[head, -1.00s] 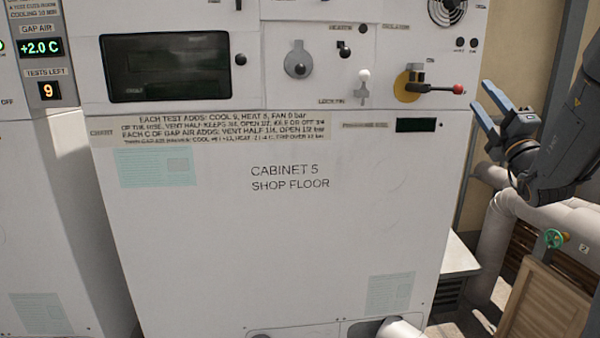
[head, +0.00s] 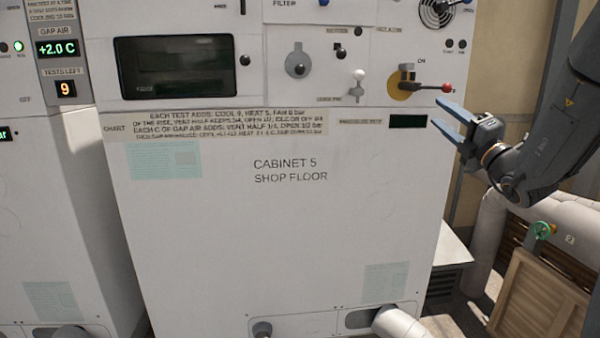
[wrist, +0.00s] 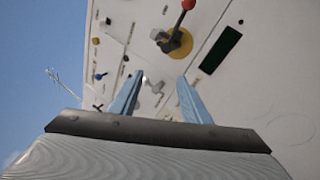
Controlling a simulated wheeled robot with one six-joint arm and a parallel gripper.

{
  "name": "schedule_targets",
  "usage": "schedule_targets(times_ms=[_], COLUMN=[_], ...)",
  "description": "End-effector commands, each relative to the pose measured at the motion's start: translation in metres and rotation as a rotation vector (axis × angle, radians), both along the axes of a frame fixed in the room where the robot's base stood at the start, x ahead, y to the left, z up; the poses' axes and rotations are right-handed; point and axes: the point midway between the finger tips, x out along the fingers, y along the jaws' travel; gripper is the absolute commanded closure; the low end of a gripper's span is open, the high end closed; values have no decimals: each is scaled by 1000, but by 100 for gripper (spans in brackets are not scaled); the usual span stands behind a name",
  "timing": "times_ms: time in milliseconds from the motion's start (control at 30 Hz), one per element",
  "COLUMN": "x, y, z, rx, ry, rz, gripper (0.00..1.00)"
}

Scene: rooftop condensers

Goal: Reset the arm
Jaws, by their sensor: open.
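My gripper (head: 447,122) is open and empty in the head view, its two blue fingers pointing left in front of the right edge of the white cabinet (head: 290,240) marked "CABINET 5 SHOP FLOOR". It is just below the red-tipped lever on a yellow disc (head: 403,85). In the wrist view the fingers (wrist: 158,97) point up toward the cabinet's panel, with nothing between them. The same yellow disc and red-tipped lever (wrist: 180,42) show beyond them, apart from the fingers.
A second cabinet (head: 50,200) on the left shows "GAP AIR +2.0 C" and "TESTS LEFT 9". Lagged pipes (head: 560,225), a green valve wheel (head: 542,230) and a wooden crate (head: 540,300) stand at the lower right. A white pipe (head: 400,327) sticks out low on the cabinet.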

Motion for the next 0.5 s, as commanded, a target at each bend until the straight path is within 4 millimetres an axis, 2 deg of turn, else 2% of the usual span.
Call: schedule_targets(times_ms=[167,267,367,500], x=[-4,-15,-36,-85], y=[55,98,147,206], z=[-32,-60,-98,-158], rx=[-191,-359,-586,-949], ry=[68,105,128,98], rz=[87,168,283,485], gripper=[57,57,57,57])
